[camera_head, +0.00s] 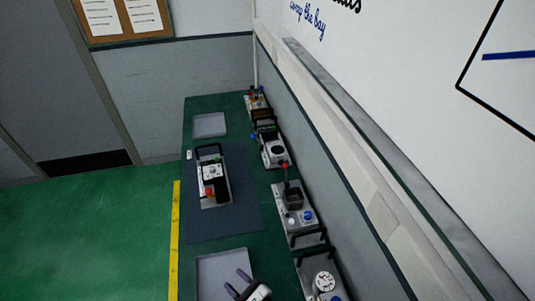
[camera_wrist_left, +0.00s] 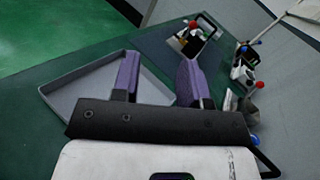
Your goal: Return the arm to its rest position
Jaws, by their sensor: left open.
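My left gripper (camera_head: 244,284) is at the bottom of the head view, above a shallow grey tray (camera_head: 211,268) at the near end of the green bench. Its purple fingers also show in the left wrist view (camera_wrist_left: 158,82); they are spread apart with nothing between them. The tray's rim shows beneath the fingers in the left wrist view (camera_wrist_left: 75,82). The rest of the left arm is out of the head view. My right gripper is not in view.
The bench (camera_head: 218,245) carries a dark mat (camera_head: 242,217) with a device in a handled tray (camera_head: 214,184). Several devices line the wall side, including one with a red-knobbed lever (camera_head: 285,165) and one with a gauge (camera_head: 323,281). Another grey tray (camera_head: 209,125) lies at the far end.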

